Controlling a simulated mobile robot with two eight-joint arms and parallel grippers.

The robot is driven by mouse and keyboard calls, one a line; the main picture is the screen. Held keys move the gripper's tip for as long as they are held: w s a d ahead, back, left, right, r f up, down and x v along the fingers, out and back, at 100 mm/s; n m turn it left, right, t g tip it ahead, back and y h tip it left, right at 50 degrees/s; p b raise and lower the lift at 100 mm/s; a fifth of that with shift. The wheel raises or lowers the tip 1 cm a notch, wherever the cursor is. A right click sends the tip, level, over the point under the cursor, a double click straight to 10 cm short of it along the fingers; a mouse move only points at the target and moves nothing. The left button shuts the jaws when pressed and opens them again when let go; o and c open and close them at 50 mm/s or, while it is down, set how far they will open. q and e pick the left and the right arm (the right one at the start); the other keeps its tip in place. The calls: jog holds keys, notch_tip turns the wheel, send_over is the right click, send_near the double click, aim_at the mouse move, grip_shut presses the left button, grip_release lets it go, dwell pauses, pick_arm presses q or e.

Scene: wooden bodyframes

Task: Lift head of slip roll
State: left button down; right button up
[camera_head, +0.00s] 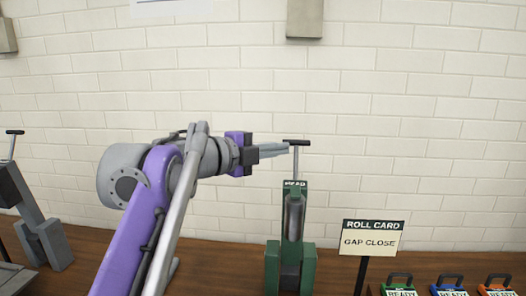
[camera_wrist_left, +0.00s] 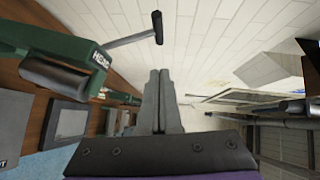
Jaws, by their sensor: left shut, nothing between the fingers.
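The green slip roll head (camera_head: 294,184), labelled HEAD, stands upright on the wooden bench with a grey roller below its label. A thin stem rises from it to a dark T-handle (camera_head: 296,142). My left gripper (camera_head: 284,148) is level with the top of the stem, just left of it, with its fingers shut and empty. In the left wrist view the fingers (camera_wrist_left: 160,75) point forward, the T-handle (camera_wrist_left: 157,27) lies beyond their tips, and the green head (camera_wrist_left: 75,55) is at the upper left. I see a gap there. My right gripper is not in view.
A ROLL CARD sign (camera_head: 371,238) reading GAP CLOSE stands right of the slip roll. Several coloured READY blocks with handles, including a blue one (camera_head: 449,287), sit at the lower right. A grey machine (camera_head: 40,235) stands at the left. A white brick wall (camera_head: 420,130) is behind.

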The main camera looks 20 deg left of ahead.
aim_at(290, 141)
pick_arm(q)
jog(key=x, duration=0.4)
jog(key=shift+w+a+f, duration=0.1)
jog(key=shift+w+a, duration=0.1)
jog(key=shift+w, duration=0.35)
jog(key=shift+w+a+f, duration=0.1)
jog(key=shift+w+a, duration=0.1)
jog(key=shift+w, duration=0.35)
jog(key=shift+w+a+f, duration=0.15)
jog(key=shift+w+a, duration=0.1)
jog(key=shift+w, duration=0.4)
jog(key=w+p, duration=0.2)
jog(key=w+a+p, duration=0.1)
jog(key=shift+w+r, duration=0.1)
jog(key=shift+r, duration=0.2)
jog(key=shift+a, duration=0.1)
jog(key=shift+f, duration=0.1)
